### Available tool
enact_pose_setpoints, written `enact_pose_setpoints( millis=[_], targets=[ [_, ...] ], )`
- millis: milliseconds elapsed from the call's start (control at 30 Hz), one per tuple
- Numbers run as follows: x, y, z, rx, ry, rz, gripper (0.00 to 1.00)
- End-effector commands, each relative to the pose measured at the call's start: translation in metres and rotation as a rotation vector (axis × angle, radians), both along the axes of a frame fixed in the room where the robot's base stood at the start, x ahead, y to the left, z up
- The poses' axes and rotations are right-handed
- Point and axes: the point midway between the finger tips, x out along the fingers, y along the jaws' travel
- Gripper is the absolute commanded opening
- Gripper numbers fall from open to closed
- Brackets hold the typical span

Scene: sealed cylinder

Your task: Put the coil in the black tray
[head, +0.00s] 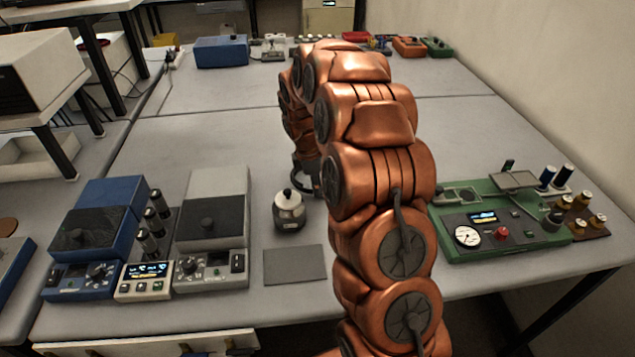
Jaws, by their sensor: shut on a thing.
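My gripper (306,182) is mostly hidden behind my copper-coloured arm, low over the middle of the table. Only a dark part of it shows, to the right of a small grey jar. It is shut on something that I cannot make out. I cannot clearly make out a black tray. A flat dark grey pad (295,265) lies in front of the jar.
The grey jar (289,210) stands near my gripper. Blue (103,225) and grey (212,220) devices stand at left, a green device (500,218) at right. A blue box (221,51) and small items line the back. The table's middle left is clear.

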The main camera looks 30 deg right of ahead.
Motion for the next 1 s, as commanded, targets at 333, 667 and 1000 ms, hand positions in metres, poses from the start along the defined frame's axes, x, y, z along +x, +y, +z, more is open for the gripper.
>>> enact_pose_setpoints(
  millis=[333, 667, 1000],
  targets=[
    [-0.0001, 0.0004, -0.0039, 0.0, 0.001, 0.0, 0.0],
    [-0.0002, 0.0004, -0.0037, 0.0, 0.001, 0.0, 0.48],
    [0.0002, 0.0007, 0.0014, 0.0, 0.0, 0.0, 0.48]
  ],
)
